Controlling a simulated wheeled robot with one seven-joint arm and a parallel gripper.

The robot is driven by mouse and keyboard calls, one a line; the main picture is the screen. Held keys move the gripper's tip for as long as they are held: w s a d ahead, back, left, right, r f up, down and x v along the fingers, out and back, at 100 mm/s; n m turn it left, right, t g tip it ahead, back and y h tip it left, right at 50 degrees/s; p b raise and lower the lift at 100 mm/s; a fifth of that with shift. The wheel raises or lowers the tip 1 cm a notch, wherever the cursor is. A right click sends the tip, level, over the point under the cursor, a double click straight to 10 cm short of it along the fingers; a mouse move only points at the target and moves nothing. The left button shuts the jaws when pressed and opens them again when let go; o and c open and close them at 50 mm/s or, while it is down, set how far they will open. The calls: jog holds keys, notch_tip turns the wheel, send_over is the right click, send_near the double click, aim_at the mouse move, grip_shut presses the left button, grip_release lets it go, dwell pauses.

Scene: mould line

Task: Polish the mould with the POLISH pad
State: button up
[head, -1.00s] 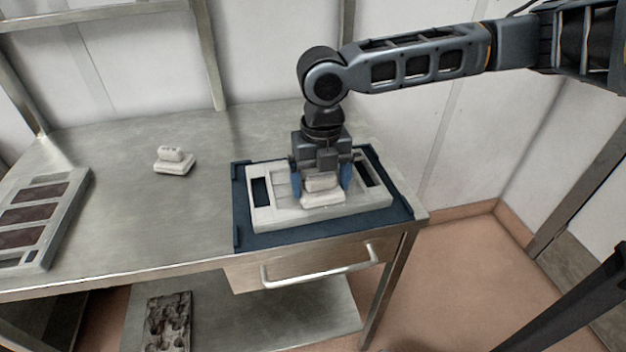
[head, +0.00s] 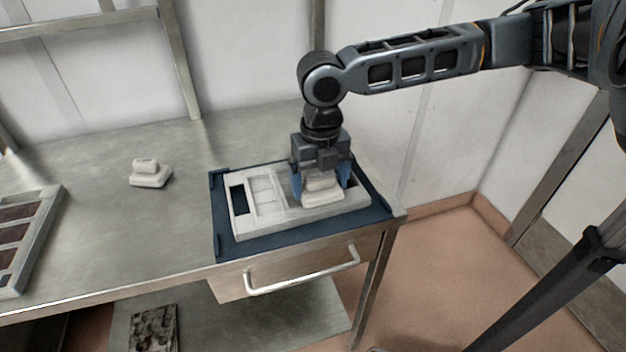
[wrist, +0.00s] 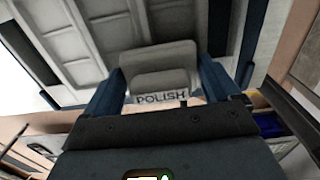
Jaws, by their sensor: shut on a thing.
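My gripper (head: 322,181) is shut on the POLISH pad (head: 322,197), a pale block with a raised grip. The word POLISH reads on the pad (wrist: 160,85) in the wrist view, between my blue fingers. The mould (head: 300,220) is a pale rectangular tray with shallow compartments and a dark slot at each end. It lies on a dark blue mat (head: 228,248) at the table's right end. The pad is over the right part of the mould and appears to rest on it; the exact contact is hidden.
A second pale pad (head: 150,174) stands on the steel table (head: 110,225) left of the mat. Another tray with dark brown compartments (head: 22,238) lies at the far left. A drawer with a handle (head: 300,272) is below the mat. The table between is clear.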

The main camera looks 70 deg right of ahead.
aim_at(285, 203)
jog(key=shift+s+d, duration=0.6)
jog(key=shift+s, duration=0.2)
jog(key=shift+w+a+r+p, duration=0.15)
jog(key=shift+w+a+p, duration=0.4)
jog(key=shift+w+a, duration=0.55)
jog(key=shift+w+a+f+p, duration=0.1)
jog(key=shift+w+a+p, duration=0.05)
jog(key=shift+w+a, duration=0.6)
jog(key=shift+w+a+f+p, duration=0.15)
jog(key=shift+w+a, duration=0.35)
jog(key=shift+w, duration=0.4)
jog(key=shift+w+a+p, duration=0.15)
jog(key=shift+w+a, duration=0.45)
jog(key=shift+w, duration=0.25)
jog(key=shift+w+a+r+p, duration=0.1)
jog(key=shift+w+a+p, duration=0.2)
jog(key=shift+w+a, duration=0.75)
jog(key=shift+s+d+r, duration=0.15)
jog(key=shift+s+d, duration=0.8)
jog(key=shift+d, duration=0.05)
jog(key=shift+s+d+f, duration=0.15)
jog(key=shift+s+d, duration=0.9)
jog(key=shift+s, duration=0.2)
jog(key=shift+s+d+f, duration=0.1)
jog(key=shift+s+d, duration=0.9)
jog(key=shift+s, duration=0.25)
